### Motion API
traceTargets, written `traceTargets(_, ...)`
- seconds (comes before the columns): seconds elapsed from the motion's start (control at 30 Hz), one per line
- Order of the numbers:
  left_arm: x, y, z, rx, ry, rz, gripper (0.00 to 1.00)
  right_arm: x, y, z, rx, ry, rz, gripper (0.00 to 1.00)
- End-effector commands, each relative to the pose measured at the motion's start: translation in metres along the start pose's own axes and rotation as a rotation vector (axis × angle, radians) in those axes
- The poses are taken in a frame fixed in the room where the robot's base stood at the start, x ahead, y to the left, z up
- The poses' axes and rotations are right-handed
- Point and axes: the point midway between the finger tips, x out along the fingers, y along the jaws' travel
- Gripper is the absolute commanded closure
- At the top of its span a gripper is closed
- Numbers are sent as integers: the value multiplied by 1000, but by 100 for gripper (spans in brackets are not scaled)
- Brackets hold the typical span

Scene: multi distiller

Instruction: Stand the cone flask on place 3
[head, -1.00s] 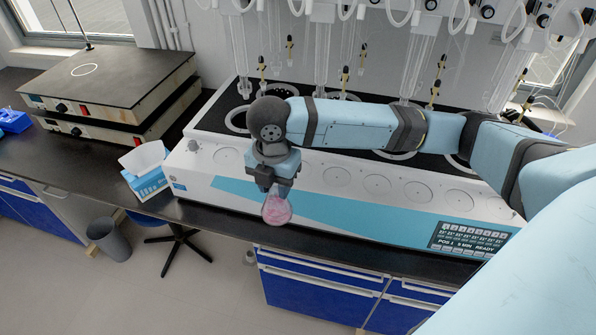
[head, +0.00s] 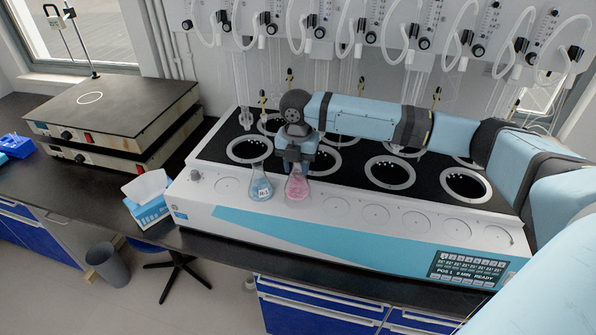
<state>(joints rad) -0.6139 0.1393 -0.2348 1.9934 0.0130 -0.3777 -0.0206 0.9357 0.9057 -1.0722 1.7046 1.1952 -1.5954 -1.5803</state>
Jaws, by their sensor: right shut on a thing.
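A cone flask with pink liquid (head: 297,187) is held upright by my right gripper (head: 297,168), which is shut on its neck. The flask is over the third round place from the left on the white front ledge of the distiller (head: 330,228). Its base looks at or very near the ledge; I cannot tell if it touches. The flask hides that place. A second cone flask with blue liquid and a white label (head: 261,187) stands close on its left, over the second place. My left gripper is not in view.
The leftmost place (head: 228,185) and several places to the right, such as the fourth place (head: 336,205), are bare. Behind are round heating wells (head: 390,172) and hanging glass tubes. A tissue box (head: 148,203) stands left of the distiller.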

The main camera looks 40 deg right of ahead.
Motion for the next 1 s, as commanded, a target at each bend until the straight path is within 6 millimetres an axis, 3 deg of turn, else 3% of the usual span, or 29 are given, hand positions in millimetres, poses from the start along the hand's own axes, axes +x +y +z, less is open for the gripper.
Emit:
traceTargets(0.17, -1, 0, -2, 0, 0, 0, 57, 2, 0, 7, 0, 0, 0, 100)
traceTargets(0.47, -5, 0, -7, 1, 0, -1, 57, 34, 0, 6, -1, 0, -1, 100)
traceTargets(0.77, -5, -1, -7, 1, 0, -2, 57, 37, 0, 6, 0, 0, -1, 100)
traceTargets(0.8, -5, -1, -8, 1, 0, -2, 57, 38, 0, 6, 0, 0, -1, 64)
traceTargets(0.9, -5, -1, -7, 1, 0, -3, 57, 38, 0, 6, -1, 0, -1, 42)
traceTargets(1.0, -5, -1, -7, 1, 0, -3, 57, 38, 0, 6, 0, 0, -1, 41)
